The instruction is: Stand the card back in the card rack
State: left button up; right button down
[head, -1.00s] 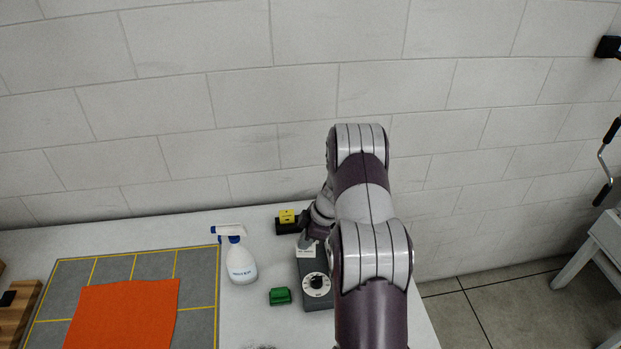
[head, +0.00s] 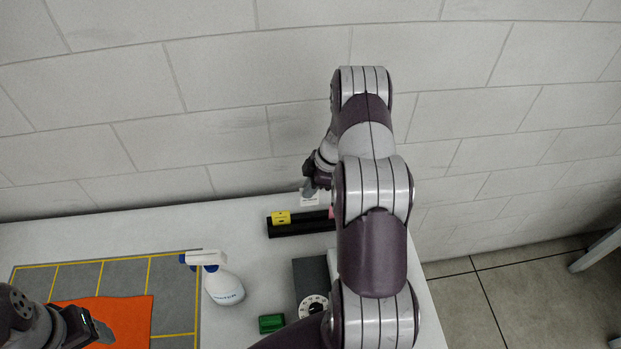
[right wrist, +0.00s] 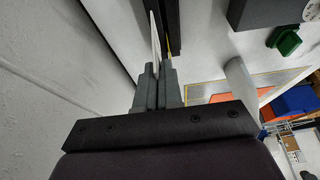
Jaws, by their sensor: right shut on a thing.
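The card rack (head: 292,228) is a long black bar at the back of the table, partly hidden by my right arm. A yellow card (head: 281,217) stands in it, and a sliver of pink (head: 331,212) shows farther right. My right gripper (head: 309,189) is shut on a white card (head: 310,201), held just behind the rack in the head view. In the right wrist view the card (right wrist: 155,45) is seen edge-on, beside the dark rack (right wrist: 173,25); I cannot tell if they touch. My left gripper (head: 98,328) is over the orange cloth, its jaws unclear.
A white spray bottle (head: 220,280) stands left of the rack. A green block (head: 272,323) and a grey box with a dial (head: 310,272) are in front of it. The orange cloth (head: 135,312) lies on a grey mat (head: 176,290). The wall is close behind.

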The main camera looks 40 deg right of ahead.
aim_at(309, 202)
jog(key=f+b, duration=0.1)
jog(key=b, duration=0.1)
jog(key=f+b, duration=0.1)
jog(key=f, duration=0.1)
jog(key=f+b, duration=0.1)
jog(key=b, duration=0.1)
jog(key=shift+s+a+f+b, duration=0.25)
jog(key=shift+s+f+b, duration=0.05)
jog(key=shift+s, duration=0.05)
jog(key=shift+s+a+f, duration=0.1)
jog(key=shift+s+a, duration=0.05)
jog(key=shift+s+a+f, duration=0.15)
jog(key=shift+s+f, duration=0.05)
jog(key=shift+f, duration=0.55)
jog(key=shift+f+b, duration=0.35)
jog(key=shift+w+f, duration=0.2)
jog(key=shift+f, duration=0.2)
pick_arm(q)
notch_tip(309, 202, down, 6)
jog(key=s+a, duration=0.1)
jog(key=shift+s+f, duration=0.15)
pick_arm(e)
jog(key=shift+r, duration=0.1)
jog(key=c, duration=1.2)
grip_release()
jog(key=shift+s, duration=0.1)
